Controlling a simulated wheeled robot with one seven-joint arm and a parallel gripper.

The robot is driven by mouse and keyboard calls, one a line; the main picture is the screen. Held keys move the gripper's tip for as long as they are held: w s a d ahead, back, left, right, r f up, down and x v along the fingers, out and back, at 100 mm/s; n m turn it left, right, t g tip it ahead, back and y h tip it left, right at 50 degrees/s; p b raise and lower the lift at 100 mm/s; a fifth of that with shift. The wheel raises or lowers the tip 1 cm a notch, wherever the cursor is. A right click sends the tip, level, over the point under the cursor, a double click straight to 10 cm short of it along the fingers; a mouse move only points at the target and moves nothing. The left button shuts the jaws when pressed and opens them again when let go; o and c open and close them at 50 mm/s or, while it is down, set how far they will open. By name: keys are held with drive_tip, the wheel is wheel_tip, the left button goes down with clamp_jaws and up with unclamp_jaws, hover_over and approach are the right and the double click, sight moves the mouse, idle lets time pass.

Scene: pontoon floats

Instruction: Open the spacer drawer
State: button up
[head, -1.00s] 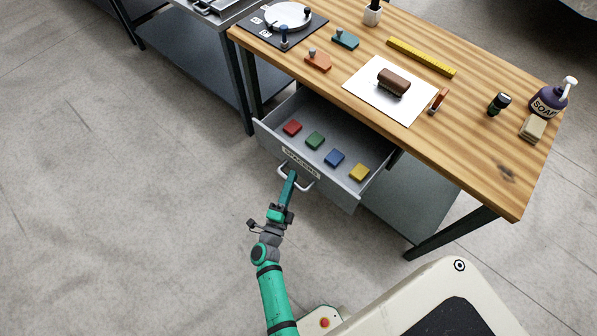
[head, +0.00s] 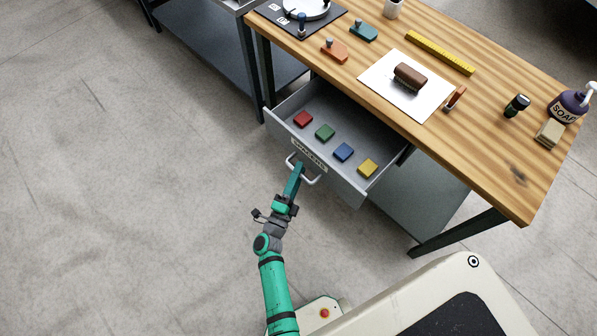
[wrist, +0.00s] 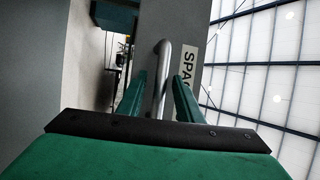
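The grey spacer drawer (head: 347,183) under the wooden workbench stands pulled well out, as the head view shows. Red (head: 303,119), green (head: 325,132), blue (head: 343,152) and yellow (head: 367,168) blocks lie inside. Its front carries a label (head: 309,155) and a metal bar handle (head: 312,181). My gripper (head: 297,168) is at the handle. In the wrist view, the fingers of my gripper (wrist: 160,82) stand on either side of the handle (wrist: 162,62), with narrow gaps showing between them and the bar. The gripper looks open around it.
The workbench top (head: 470,130) holds a roller (head: 410,76) on white paper, a yellow ruler (head: 440,53) and a soap bottle (head: 568,106). A dark bench leg (head: 460,230) stands right of the drawer. The floor left of my arm is clear.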

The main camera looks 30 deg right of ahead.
drive_tip(key=v, duration=1)
drive_tip(key=shift+a, duration=0.2)
drive_tip(key=shift+s+f, duration=0.1)
drive_tip(key=s+a+r+n+t+y, duration=0.4)
drive_tip(key=s+a+r+n+y, duration=0.6)
drive_tip(key=n, duration=0.4)
drive_tip(key=s+a+r+n+g+y, duration=0.1)
drive_tip(key=s+r+n+y, duration=0.4)
drive_tip(key=s+n, duration=0.5)
drive_tip(key=shift+s+a+r+n+g, duration=0.35)
drive_tip(key=shift+a+r+n, duration=0.25)
drive_tip(key=shift+r+n, duration=0.7)
drive_tip(key=shift+f, duration=0.2)
idle(2.8)
